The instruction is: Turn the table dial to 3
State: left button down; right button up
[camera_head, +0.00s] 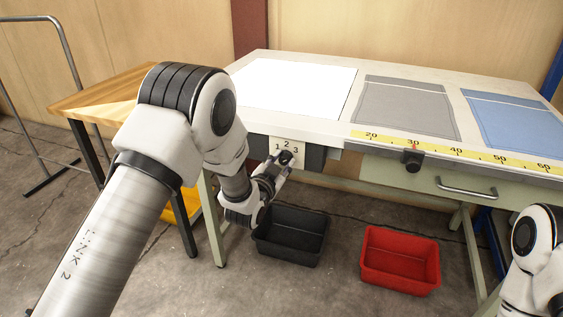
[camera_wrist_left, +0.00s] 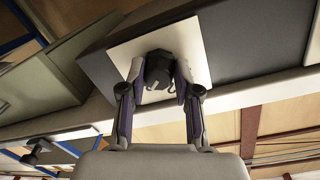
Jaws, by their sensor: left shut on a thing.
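The table dial is a small dark knob (camera_head: 286,157) on a pale plate (camera_head: 300,161) marked 1, 2 and 3, set on a dark box at the table's front edge. My left gripper (camera_head: 280,164) is at the dial, its fingers shut on the knob. In the left wrist view the two fingers (camera_wrist_left: 159,85) stand on either side of the dark knob (camera_wrist_left: 158,65), in front of the pale plate (camera_wrist_left: 200,50). The knob's pointer is hidden, so I cannot tell its setting. My right arm shows at the lower right; its gripper is out of view.
The table (camera_head: 315,129) carries a white sheet (camera_head: 297,84), a grey cloth piece (camera_head: 405,106) and a blue one (camera_head: 515,120). A yellow ruler (camera_head: 450,150) with a black slider (camera_head: 412,160) runs along the front. A black bin (camera_head: 290,232) and a red bin (camera_head: 400,260) stand below.

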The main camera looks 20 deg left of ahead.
pick_arm(q)
jog(key=shift+r, duration=0.1)
jog(key=c, duration=0.9)
grip_release()
jog(key=shift+o, duration=0.2)
jog(key=shift+w+d, duration=0.1)
jog(key=shift+w, duration=0.05)
jog(key=s+a, duration=0.1)
jog(key=s, duration=1.1)
jog(key=shift+r, duration=0.25)
